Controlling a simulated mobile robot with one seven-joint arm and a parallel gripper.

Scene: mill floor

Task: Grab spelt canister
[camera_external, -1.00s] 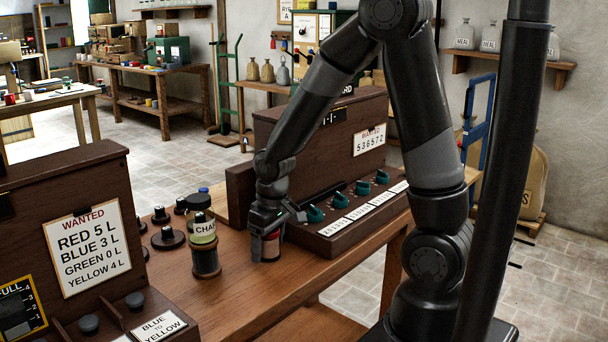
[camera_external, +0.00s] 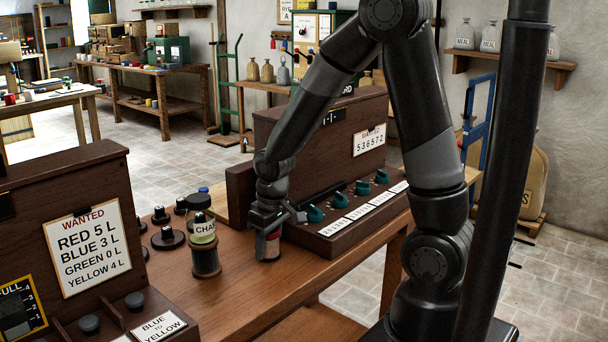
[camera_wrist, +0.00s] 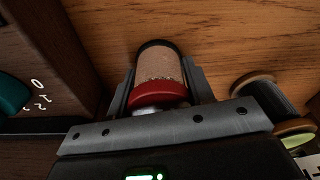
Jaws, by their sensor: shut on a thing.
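A canister with a red top and a grain-like fill (camera_wrist: 160,68) sits between the two fingers of my gripper (camera_wrist: 162,88) in the wrist view. My gripper is shut on it, with a finger against each side. In the external view, my gripper (camera_external: 267,224) points down over the same canister (camera_external: 268,248), which stands upright on the wooden bench. No label on it can be read, so I cannot tell from the picture that it holds spelt. Its upper part is hidden by my gripper there.
A labelled "CHA…" canister (camera_external: 205,231) stands on a dark spool-like piece (camera_external: 206,262) close to the left. A panel with teal knobs (camera_external: 338,203) is close to the right. Dark round pieces (camera_external: 168,238) stand further left. The bench front (camera_external: 240,300) is clear.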

